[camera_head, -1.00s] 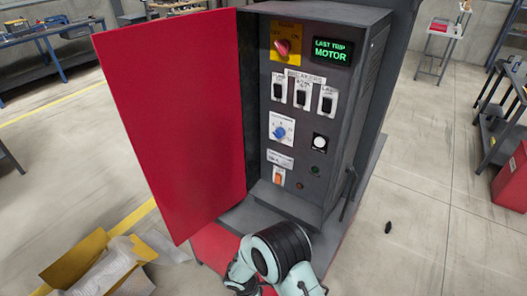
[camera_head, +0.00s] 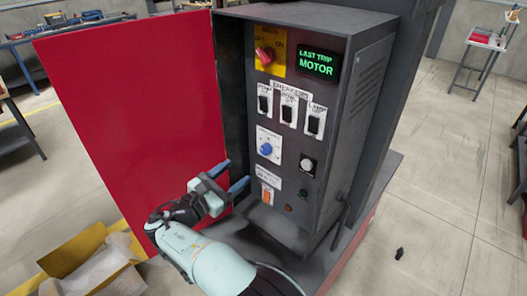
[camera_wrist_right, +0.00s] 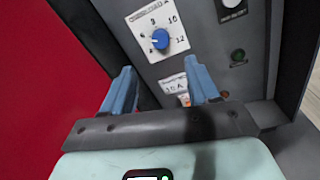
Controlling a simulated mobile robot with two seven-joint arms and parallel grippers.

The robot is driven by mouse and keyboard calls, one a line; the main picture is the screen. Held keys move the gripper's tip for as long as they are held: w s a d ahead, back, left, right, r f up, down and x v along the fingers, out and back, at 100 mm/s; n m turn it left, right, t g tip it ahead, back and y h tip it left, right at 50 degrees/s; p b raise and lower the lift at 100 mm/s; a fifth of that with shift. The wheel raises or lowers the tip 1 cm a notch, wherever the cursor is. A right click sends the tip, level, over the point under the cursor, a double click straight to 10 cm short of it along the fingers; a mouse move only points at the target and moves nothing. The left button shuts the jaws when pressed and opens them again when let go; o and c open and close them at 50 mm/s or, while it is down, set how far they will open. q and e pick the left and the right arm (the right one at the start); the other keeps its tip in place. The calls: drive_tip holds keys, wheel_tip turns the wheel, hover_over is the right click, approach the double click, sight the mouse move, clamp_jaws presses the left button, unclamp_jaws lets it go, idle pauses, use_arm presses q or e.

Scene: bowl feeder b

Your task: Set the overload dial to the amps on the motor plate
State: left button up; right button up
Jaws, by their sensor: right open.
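The overload dial is a blue knob (camera_head: 266,148) on a white scale plate on the grey cabinet panel. In the right wrist view the knob (camera_wrist_right: 160,39) lies beyond the fingertips, with 9, 10 and 12 legible around it; I cannot tell its setting exactly. A small white label (camera_head: 267,171) sits below the dial; in the right wrist view this label (camera_wrist_right: 172,84) seems to read "10 A", not clearly. My right gripper (camera_head: 233,175) is open and empty, below left of the dial and apart from it. My left gripper is not in view.
The red door (camera_head: 125,125) stands open on the left, close to my right gripper. The panel also has a red switch (camera_head: 265,56), a "LAST TRIP MOTOR" display (camera_head: 318,64), several breakers, a white button (camera_head: 307,164) and an orange switch (camera_head: 267,195). A cardboard box (camera_head: 85,262) lies on the floor.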

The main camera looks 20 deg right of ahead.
sight(264, 151)
drive_tip(key=p+x, duration=0.1)
drive_tip(key=x, duration=1)
drive_tip(key=shift+w+d, duration=0.2)
drive_tip(key=shift+d, duration=0.05)
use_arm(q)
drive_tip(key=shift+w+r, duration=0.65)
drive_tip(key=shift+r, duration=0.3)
use_arm(e)
drive_tip(key=shift+c, duration=0.2)
drive_tip(key=c, duration=1)
